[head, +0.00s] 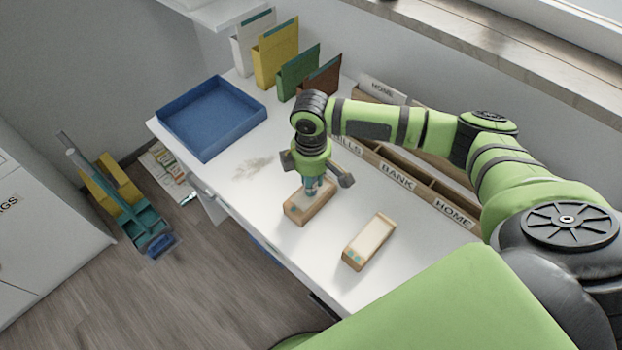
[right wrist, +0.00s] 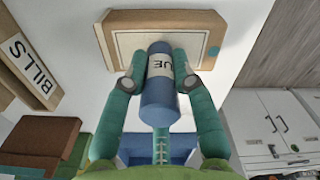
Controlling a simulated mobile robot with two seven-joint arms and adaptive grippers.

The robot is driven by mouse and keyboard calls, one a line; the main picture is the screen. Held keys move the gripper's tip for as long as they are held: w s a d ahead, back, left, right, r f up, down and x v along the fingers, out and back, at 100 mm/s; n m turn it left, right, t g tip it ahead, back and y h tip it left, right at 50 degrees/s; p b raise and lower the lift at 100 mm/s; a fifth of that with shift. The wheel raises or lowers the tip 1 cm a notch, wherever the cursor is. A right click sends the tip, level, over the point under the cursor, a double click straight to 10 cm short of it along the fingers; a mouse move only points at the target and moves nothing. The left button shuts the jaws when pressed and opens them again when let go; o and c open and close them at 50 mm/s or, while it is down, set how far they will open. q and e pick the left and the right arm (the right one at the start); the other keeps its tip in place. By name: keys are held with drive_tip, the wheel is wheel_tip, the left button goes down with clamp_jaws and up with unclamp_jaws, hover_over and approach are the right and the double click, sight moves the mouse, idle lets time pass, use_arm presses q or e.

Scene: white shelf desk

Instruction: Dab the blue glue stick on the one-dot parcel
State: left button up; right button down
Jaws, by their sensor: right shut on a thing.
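My right gripper (head: 313,186) is shut on the blue glue stick, above the nearer-left parcel (head: 296,210) on the white desk. In the right wrist view its fingers (right wrist: 160,78) clasp the blue glue stick (right wrist: 160,108) from both sides, and part of its white label shows. The stick's far end is over the pale top of that parcel (right wrist: 120,20); I cannot tell whether it touches. One teal dot shows on that parcel's edge. A second parcel (head: 370,240) lies to the right, with more than one teal dot on its end. My left gripper is not in view.
A blue tray (head: 212,150) stands at the desk's left end. Yellow (head: 276,55), green, brown and white upright holders stand behind it. A labelled wooden sorter (head: 399,178) runs along the back. A grey smudge (head: 253,166) marks the desk between tray and parcel.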

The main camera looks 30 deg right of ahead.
drive_tip(key=shift+s+f+p, duration=0.2)
drive_tip(key=shift+s+p, duration=0.05)
drive_tip(key=shift+p, duration=0.1)
idle(1.4)
drive_tip(key=shift+w+r+p, duration=0.2)
drive_tip(key=shift+r+p, duration=0.8)
drive_tip(key=shift+p, duration=0.15)
wheel_tip(320, 180, up, 5)
drive_tip(key=p, duration=0.6)
drive_tip(key=shift+r, duration=0.2)
drive_tip(key=shift+f, duration=0.1)
drive_tip(key=shift+a, duration=0.1)
